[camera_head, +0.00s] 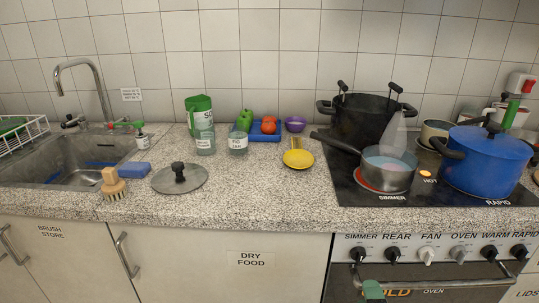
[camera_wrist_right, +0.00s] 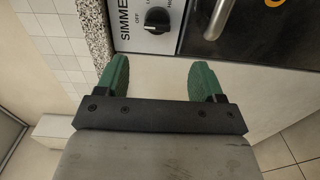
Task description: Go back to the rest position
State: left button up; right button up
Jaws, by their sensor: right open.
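My right gripper (camera_wrist_right: 160,75) is open in the right wrist view, with two green fingers spread apart and nothing between them. It is in front of the oven, close to the simmer knob (camera_wrist_right: 157,18) and the handle's end (camera_wrist_right: 218,18). In the head view only a green tip of it (camera_head: 373,290) shows at the bottom edge, below the worktop. My left gripper is in neither view. No paper bag shows.
The worktop (camera_head: 250,205) has a sink (camera_head: 60,165) at left. A steaming saucepan (camera_head: 388,175), a black pot (camera_head: 365,118) and a blue pot (camera_head: 485,160) stand on the hob, which is marked hot.

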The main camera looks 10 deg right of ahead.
jog(key=s+a+f+m+g+y+p, duration=0.1)
jog(key=s+a+f+m+g+p, duration=0.2)
jog(key=f, duration=0.6)
jog(key=s+a+f+m+g+y+p, duration=0.1)
jog(key=s+f+m+g, duration=0.15)
jog(key=s+f, duration=0.45)
jog(key=s+a+f+m+g+y+p, duration=0.15)
jog(key=f+g, duration=0.25)
jog(key=f, duration=0.8)
jog(key=s+f+m+g+p, duration=0.2)
jog(key=s+f+m+g, duration=0.1)
jog(key=s, duration=0.8)
jog(key=s+f+m+g+p, duration=0.2)
jog(key=s+f, duration=0.4)
jog(key=s, duration=0.6)
jog(key=shift+s+a+f+m+g, duration=0.3)
jog(key=shift+m+g, duration=0.2)
jog(key=shift+g, duration=0.45)
jog(key=shift+y, duration=0.25)
